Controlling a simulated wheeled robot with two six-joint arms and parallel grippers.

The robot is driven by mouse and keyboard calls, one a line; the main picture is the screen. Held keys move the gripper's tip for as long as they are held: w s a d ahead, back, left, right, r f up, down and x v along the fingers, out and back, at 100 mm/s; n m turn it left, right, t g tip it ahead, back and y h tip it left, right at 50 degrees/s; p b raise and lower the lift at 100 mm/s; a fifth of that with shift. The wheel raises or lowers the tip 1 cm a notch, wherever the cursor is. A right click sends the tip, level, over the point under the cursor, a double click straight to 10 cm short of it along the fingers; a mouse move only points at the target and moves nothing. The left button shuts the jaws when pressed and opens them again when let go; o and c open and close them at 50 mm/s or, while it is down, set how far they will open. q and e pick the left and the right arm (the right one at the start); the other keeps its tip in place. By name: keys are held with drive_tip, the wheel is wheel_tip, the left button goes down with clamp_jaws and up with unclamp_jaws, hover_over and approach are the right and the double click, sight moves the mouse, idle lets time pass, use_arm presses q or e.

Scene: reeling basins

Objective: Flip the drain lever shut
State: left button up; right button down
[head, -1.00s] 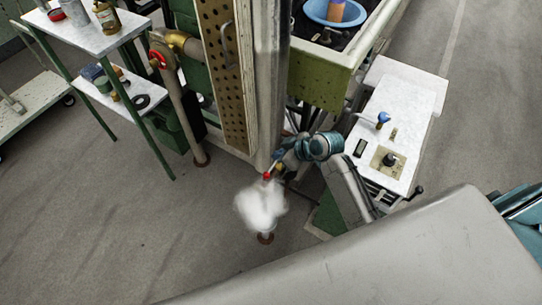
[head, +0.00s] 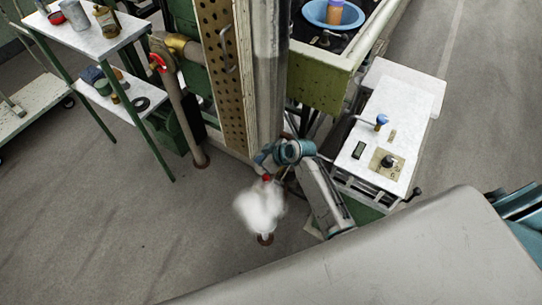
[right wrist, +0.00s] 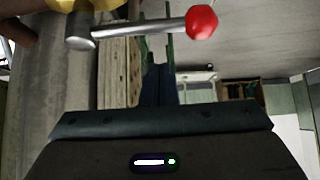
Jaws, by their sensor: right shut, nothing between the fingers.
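A lever with a red ball knob (right wrist: 202,22) and a metal rod runs nearly level across the top of the right wrist view. Its rod joins a metal hub (right wrist: 81,31) by a yellow body (right wrist: 90,4). In the head view its red knob (head: 266,178) shows small above a white cloud, beside the grey column. My right gripper (right wrist: 158,82) is shut and empty, with the lever across the view above its fingers; I cannot tell whether they touch. In the head view my right gripper (head: 265,168) is close by the knob. My left gripper is not in view.
A white cloud (head: 260,206) hangs below the knob, over a brown floor fitting (head: 265,240). The grey column (head: 270,80) stands close behind. A white-topped control box (head: 400,110) with a blue-knobbed lever (head: 381,120) is to the right. Open floor lies to the left.

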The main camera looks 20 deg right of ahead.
drive_tip(key=shift+s+d+f+p, duration=0.35)
drive_tip(key=shift+s+d, duration=0.2)
drive_tip(key=shift+s, duration=0.1)
drive_tip(key=shift+s+d+f+p, duration=0.35)
drive_tip(key=shift+s+d, duration=0.15)
drive_tip(key=shift+s, duration=0.15)
drive_tip(key=shift+s, duration=0.1)
